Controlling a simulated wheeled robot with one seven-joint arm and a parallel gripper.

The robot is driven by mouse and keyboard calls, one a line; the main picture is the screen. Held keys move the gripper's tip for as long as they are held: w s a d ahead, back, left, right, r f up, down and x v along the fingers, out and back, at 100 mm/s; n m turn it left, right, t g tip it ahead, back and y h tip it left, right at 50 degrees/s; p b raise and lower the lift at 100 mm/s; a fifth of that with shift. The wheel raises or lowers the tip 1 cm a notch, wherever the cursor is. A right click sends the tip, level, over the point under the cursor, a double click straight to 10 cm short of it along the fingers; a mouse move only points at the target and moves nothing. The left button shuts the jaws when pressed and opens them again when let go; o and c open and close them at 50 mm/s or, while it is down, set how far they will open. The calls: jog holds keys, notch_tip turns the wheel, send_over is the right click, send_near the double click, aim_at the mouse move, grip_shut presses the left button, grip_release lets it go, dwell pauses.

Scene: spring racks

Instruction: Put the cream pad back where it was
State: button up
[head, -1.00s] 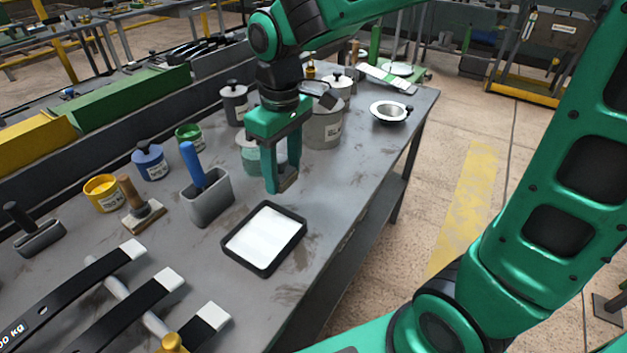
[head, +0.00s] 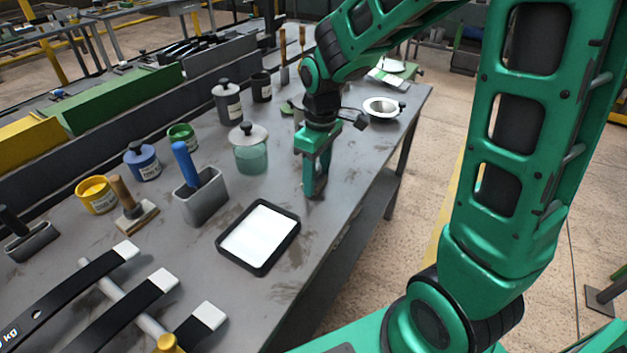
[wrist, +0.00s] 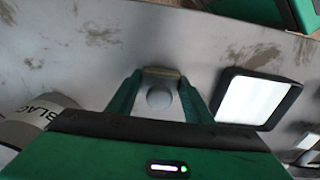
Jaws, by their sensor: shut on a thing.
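My gripper (head: 316,188) is low over the right part of the workbench, to the right of the black tray. It is shut on a small block with a cream-tan edge, which I take to be the cream pad (wrist: 161,72). In the wrist view, the pad shows between the two green fingers (wrist: 160,92), with a rounded grey knob between them. In the head view the fingers mostly hide the pad. I cannot tell whether it touches the bench.
The black tray (head: 222,248) with a white inside is near the front edge. A glass jar (head: 250,153), a grey holder with a blue handle (head: 201,196), a wooden-handled brush (head: 137,216) and paint cans stand to the left.

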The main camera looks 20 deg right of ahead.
aim_at(319, 168)
jog(key=shift+f, duration=0.75)
jog(key=shift+f, duration=0.1)
jog(key=o, duration=0.9)
jog(key=shift+o, duration=0.2)
notch_tip(319, 168, up, 12)
jog(key=shift+s+d+r, duration=0.15)
jog(key=s+d+f+m, duration=0.1)
jog(key=s+d+m, duration=0.5)
jog(key=s, duration=0.5)
jog(key=s+d+f+m, duration=0.2)
jog(key=s+d+m, duration=0.5)
jog(key=s+d, duration=0.3)
jog(key=shift+s+d+f+m, duration=0.2)
jog(key=shift+s+f+m, duration=0.1)
jog(key=shift+s, duration=0.6)
